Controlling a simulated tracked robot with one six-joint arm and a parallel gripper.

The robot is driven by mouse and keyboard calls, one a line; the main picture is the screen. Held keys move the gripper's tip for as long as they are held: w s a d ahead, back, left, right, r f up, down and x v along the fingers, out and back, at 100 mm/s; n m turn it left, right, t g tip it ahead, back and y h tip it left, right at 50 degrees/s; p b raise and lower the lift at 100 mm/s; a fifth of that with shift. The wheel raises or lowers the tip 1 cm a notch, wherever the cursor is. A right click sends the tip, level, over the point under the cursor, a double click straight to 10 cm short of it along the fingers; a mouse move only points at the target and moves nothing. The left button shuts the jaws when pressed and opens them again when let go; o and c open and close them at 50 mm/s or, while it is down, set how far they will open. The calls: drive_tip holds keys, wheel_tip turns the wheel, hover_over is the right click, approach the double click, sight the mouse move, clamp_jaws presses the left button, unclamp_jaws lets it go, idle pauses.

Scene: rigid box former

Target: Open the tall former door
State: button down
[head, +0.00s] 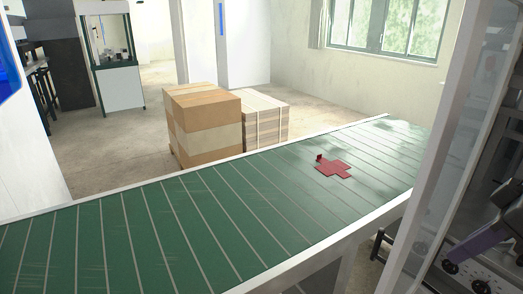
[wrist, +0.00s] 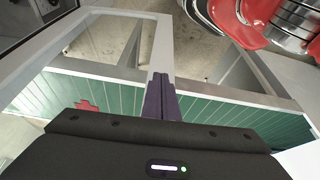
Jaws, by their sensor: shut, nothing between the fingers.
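The tall former door, a pale frame around a clear panel (head: 452,165), stands at the right of the head view. In the wrist view a pale grey door frame (wrist: 162,42) with a clear pane fills the upper left. My gripper (wrist: 161,76) shows there as two purple fingers, shut together and empty. Its tips overlap the lower right of that frame in the picture; I cannot tell whether they touch. A purple finger-like part (head: 497,228) at the right edge of the head view looks like my gripper, partly cut off. No handle is clearly visible.
A green conveyor (head: 150,240) crosses the head view, with a red cross-shaped blank (head: 333,169) on it. Cardboard boxes (head: 205,120) and a pale stack (head: 262,120) stand behind it. Red round-topped objects (wrist: 240,20) show at the upper right of the wrist view.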

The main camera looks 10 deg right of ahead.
sight(402, 262)
drive_tip(key=shift+w+a+f, duration=0.5)
drive_tip(key=shift+w+f, duration=0.65)
drive_tip(key=shift+f, duration=0.25)
drive_tip(key=shift+w+a+f, duration=0.45)
drive_tip(key=shift+w+f, duration=0.65)
drive_tip(key=shift+f, duration=0.3)
drive_tip(key=shift+w+a+f, duration=0.5)
drive_tip(key=shift+w+f, duration=0.65)
drive_tip(key=shift+f, duration=0.25)
